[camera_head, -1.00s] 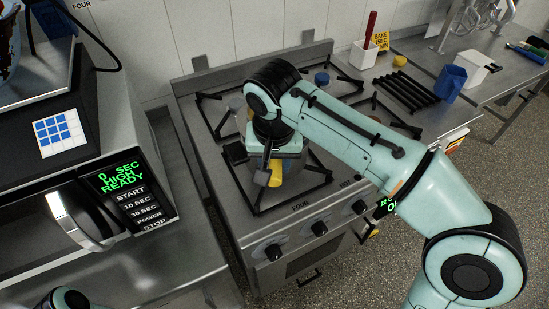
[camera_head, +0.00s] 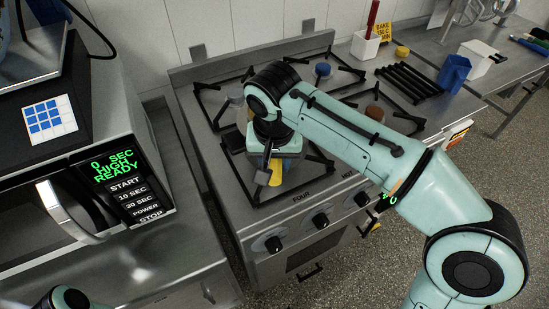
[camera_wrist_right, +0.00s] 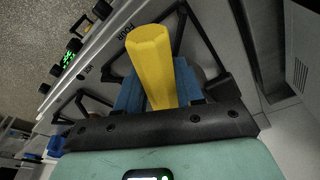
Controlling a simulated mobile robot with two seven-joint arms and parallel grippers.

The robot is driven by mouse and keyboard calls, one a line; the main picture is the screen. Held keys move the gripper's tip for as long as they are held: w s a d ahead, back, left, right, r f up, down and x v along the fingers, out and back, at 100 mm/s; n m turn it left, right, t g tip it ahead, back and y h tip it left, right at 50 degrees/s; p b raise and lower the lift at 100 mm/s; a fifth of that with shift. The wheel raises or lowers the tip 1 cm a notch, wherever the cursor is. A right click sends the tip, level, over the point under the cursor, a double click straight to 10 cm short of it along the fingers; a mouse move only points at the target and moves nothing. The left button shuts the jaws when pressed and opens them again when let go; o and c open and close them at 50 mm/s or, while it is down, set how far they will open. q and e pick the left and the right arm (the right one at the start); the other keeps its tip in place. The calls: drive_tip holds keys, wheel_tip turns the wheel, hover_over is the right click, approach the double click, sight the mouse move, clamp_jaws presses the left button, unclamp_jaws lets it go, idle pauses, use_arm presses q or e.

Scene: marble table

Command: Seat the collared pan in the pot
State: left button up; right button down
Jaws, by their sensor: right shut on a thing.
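My right gripper (camera_head: 272,153) is over the front left burner of the stove, pointing down. In the right wrist view its two blue fingers (camera_wrist_right: 157,88) are shut on a yellow faceted bar, which looks like a handle (camera_wrist_right: 150,55). The lower end of this yellow handle (camera_head: 276,174) also shows below the gripper in the head view. I cannot make out the pan's body or its collar; the wrist and fingers hide what is under them. I cannot pick out the pot for certain either. My left gripper is not in view.
The stove (camera_head: 215,175) has black grates, with a blue cap (camera_head: 323,69) and a brown cap (camera_head: 374,112) on other burners. A microwave (camera_head: 95,170) stands at left.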

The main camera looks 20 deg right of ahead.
drive_tip(key=shift+f, duration=0.2)
drive_tip(key=c, duration=0.6)
unclamp_jaws()
drive_tip(key=r+p, duration=0.1)
drive_tip(key=r, duration=0.3)
drive_tip(key=s+r+p, duration=0.1)
drive_tip(key=r, duration=0.3)
drive_tip(key=s+a+r+p, duration=0.1)
drive_tip(key=r+p, duration=0.1)
drive_tip(key=r, duration=0.3)
drive_tip(key=shift+s+r, duration=0.1)
drive_tip(key=shift+s, duration=0.05)
